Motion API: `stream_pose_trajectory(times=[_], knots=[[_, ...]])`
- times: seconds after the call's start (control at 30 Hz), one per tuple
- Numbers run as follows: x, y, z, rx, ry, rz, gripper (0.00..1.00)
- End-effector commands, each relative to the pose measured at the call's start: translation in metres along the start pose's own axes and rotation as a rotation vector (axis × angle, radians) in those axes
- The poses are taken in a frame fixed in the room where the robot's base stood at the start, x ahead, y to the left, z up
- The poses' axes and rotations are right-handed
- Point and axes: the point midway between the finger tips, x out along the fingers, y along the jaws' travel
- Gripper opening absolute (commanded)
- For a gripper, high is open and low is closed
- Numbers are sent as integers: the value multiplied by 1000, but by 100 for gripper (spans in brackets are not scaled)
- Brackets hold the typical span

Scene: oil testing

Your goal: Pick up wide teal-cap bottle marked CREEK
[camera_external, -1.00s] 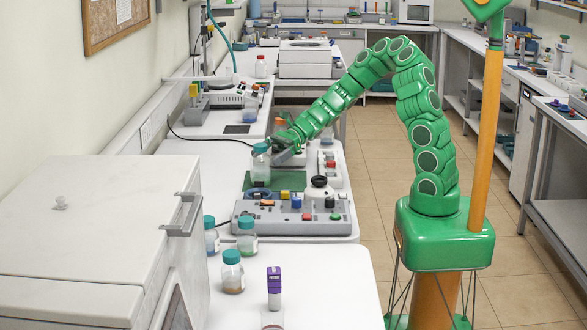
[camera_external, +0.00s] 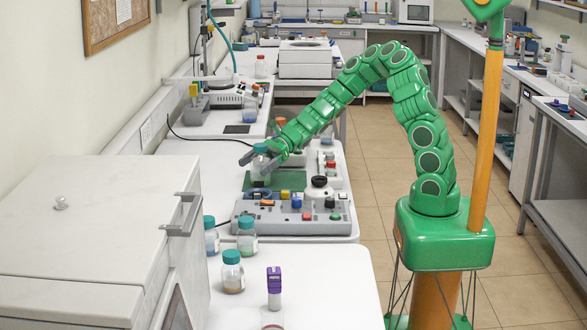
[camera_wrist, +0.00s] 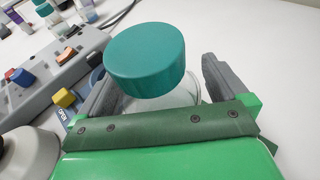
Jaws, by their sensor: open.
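A wide bottle with a teal cap (camera_external: 260,149) stands at the left of the green mat (camera_external: 290,180). Its teal cap fills the middle of the wrist view (camera_wrist: 145,52), with part of the clear body below it. No label on it is readable. My gripper (camera_external: 258,163) is open around this bottle; in the wrist view one grey finger is on each side (camera_wrist: 158,92). A gap shows on the right side; on the left I cannot tell whether the finger touches the glass.
A grey control panel (camera_external: 255,222) with coloured buttons lies in front of the mat. Other teal-cap bottles (camera_external: 232,272) and a purple-topped item (camera_external: 274,287) stand on the near bench. The white bench left of the bottle is clear.

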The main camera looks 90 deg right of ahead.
Motion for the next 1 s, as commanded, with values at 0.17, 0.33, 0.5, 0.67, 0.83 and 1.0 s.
stream_pose_trajectory(times=[0.17,0.33,0.5,0.67,0.83,1.0], knots=[[0,0,0,0,0,0,98],[0,0,0,0,0,0,72],[0,0,0,0,0,0,46],[0,0,0,0,-1,0,29],[0,0,1,0,-1,0,29],[-2,0,6,-2,-1,0,29]])
